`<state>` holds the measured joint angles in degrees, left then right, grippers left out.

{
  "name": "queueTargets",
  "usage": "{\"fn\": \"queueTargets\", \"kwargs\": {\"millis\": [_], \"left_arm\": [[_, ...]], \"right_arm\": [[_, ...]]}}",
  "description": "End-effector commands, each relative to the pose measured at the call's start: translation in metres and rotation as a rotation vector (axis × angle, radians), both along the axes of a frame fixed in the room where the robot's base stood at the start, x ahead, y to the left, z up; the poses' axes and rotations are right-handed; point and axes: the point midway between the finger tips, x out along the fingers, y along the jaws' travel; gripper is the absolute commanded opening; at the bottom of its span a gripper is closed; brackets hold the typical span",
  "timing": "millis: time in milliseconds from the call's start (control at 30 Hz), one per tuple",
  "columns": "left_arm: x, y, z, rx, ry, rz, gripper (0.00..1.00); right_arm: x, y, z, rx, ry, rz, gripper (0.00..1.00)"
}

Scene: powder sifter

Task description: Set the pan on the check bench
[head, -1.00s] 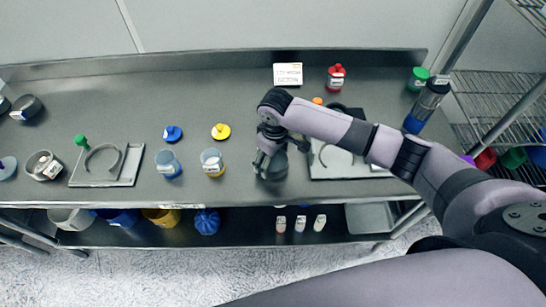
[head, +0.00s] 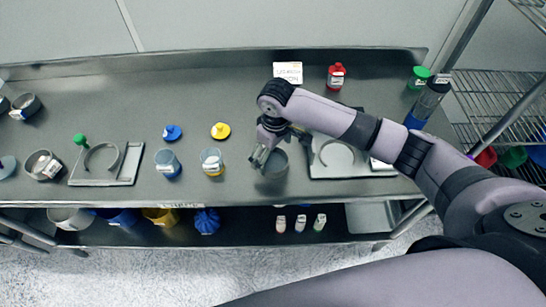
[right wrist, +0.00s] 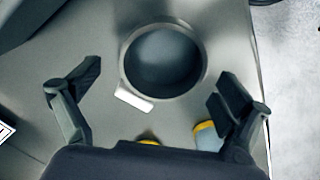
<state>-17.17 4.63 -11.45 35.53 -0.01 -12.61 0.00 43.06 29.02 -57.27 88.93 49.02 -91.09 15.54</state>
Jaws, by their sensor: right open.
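The pan, a round dark-grey cup with a paler rim and a small light tab, stands upright on the steel bench in the head view (head: 273,166). It also shows in the right wrist view (right wrist: 163,62). My right gripper (head: 264,158) is at the pan's upper left in the head view. In the right wrist view its two fingers (right wrist: 155,92) are spread wide and empty, with the pan beyond them and apart from them. The check bench appears to be this same steel bench (head: 225,100); I cannot tell for certain. My left gripper does not show.
Two jars, one blue-banded (head: 168,164) and one yellow-banded (head: 212,162), stand left of the pan. A tray with a ring-shaped holder (head: 335,157) lies right of it, another (head: 104,164) at left. A red bottle (head: 336,77) stands behind. Bare bench lies between.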

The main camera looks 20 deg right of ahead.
Motion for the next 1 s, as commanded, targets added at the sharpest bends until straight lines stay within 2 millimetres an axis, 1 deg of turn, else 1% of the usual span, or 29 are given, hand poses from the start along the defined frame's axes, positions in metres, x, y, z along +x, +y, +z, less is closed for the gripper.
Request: {"fn": "queueTargets", "kwargs": {"millis": [33,200,300,433,600,1000], "left_arm": [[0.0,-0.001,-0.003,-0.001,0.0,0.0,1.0],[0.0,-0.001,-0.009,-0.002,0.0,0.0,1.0],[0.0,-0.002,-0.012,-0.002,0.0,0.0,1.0],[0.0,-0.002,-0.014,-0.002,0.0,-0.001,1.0],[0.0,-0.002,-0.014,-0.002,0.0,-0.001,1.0],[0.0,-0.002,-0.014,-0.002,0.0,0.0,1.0]], "right_arm": [[0.001,0.0,0.011,0.002,-0.005,0.002,0.96],[0.0,0.0,0.049,0.003,-0.005,0.001,0.96],[-0.002,-0.001,0.067,0.001,-0.004,0.001,0.96],[-0.003,-0.001,0.085,0.002,-0.003,0.001,0.96],[-0.004,-0.001,0.094,0.001,0.0,0.0,0.96],[-0.004,-0.001,0.095,0.001,0.001,0.0,0.96]]}}
